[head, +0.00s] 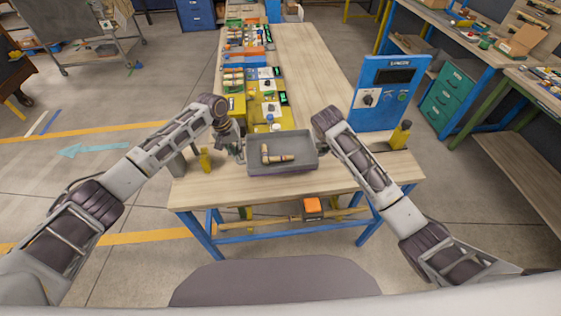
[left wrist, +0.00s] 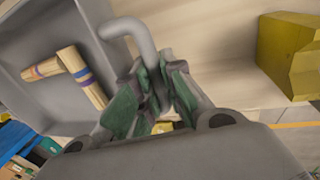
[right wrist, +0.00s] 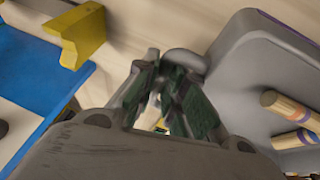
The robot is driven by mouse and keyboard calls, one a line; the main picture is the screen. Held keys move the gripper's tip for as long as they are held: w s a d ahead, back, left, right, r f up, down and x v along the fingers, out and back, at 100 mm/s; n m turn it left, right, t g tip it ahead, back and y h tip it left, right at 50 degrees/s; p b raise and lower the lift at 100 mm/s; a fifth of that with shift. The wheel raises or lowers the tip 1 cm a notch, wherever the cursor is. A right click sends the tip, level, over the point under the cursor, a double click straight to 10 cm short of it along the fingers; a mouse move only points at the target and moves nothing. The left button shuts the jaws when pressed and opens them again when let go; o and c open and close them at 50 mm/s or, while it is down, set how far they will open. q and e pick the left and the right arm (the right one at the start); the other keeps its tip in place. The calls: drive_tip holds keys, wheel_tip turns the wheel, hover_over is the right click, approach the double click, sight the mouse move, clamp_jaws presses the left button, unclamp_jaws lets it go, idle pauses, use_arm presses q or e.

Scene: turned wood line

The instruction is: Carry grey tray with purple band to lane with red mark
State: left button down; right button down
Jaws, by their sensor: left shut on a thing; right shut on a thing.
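The grey tray (head: 283,170) is at the near end of the wooden table, between my two grippers. It holds a few pale turned wood pieces (head: 275,158), which show purple, blue and orange bands in the wrist views. A strip of purple band shows on the tray's rim in the right wrist view (right wrist: 285,25). My left gripper (left wrist: 153,80) is shut on the tray's grey handle (left wrist: 130,35) at its left side. My right gripper (right wrist: 155,80) is shut on the handle at its right side; my arm partly hides it in the head view. I cannot tell whether the tray touches the table.
A blue panel with a screen (head: 387,92) stands right of the tray. Yellow blocks stand left (head: 205,160) and right (head: 401,135). Yellow and blue stations with small parts (head: 256,85) line the table's left side beyond the tray. The table's right part (head: 315,75) is bare.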

use_arm(q)
drive_tip(key=shift+f, duration=0.15)
use_arm(e)
drive_tip(key=shift+f, duration=0.15)
idle(0.4)
